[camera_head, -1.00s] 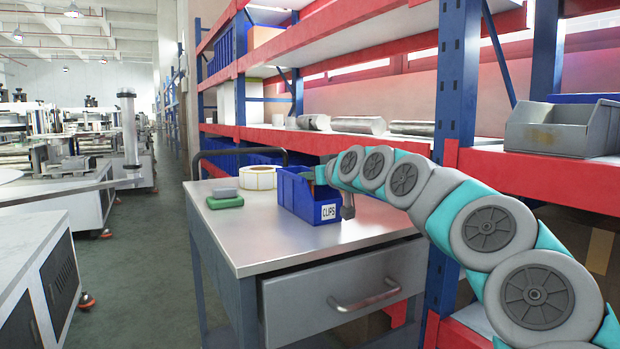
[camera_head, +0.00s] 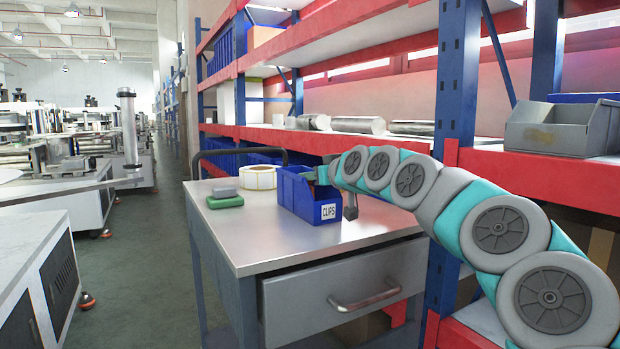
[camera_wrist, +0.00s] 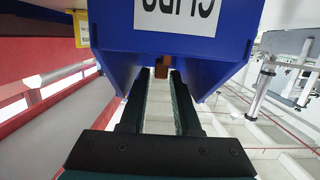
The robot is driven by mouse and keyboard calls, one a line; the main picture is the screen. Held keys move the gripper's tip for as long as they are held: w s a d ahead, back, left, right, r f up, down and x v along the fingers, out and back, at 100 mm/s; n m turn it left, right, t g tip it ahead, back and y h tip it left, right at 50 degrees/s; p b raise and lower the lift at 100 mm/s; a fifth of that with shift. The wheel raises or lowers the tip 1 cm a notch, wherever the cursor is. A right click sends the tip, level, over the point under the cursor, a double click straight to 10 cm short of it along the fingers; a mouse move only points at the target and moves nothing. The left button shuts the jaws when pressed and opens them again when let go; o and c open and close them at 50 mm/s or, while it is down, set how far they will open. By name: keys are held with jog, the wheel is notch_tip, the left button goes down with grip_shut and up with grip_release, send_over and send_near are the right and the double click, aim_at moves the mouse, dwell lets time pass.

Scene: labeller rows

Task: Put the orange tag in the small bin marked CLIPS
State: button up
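The small blue bin marked CLIPS (camera_head: 309,196) stands on the cart top, its label facing front. In the wrist view the bin (camera_wrist: 165,45) fills the upper middle, with its label upside down. My gripper (camera_wrist: 161,74) points at the bin's opening, its two dark fingers apart. A small orange-brown piece (camera_wrist: 162,68), seemingly the orange tag, shows between the fingertips at the bin's edge. I cannot tell whether the fingers touch it or whether it rests on the bin. In the head view my arm hides most of the gripper, and no tag shows.
A roll of labels (camera_head: 258,177) and a green and grey block (camera_head: 225,199) are on the cart top (camera_head: 270,235), left of the bin. A grey open bin (camera_head: 560,128) sits on the red-edged shelf at right. The cart's front right surface is clear.

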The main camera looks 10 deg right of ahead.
jog(key=v, duration=1.1)
jog(key=shift+b, duration=0.45)
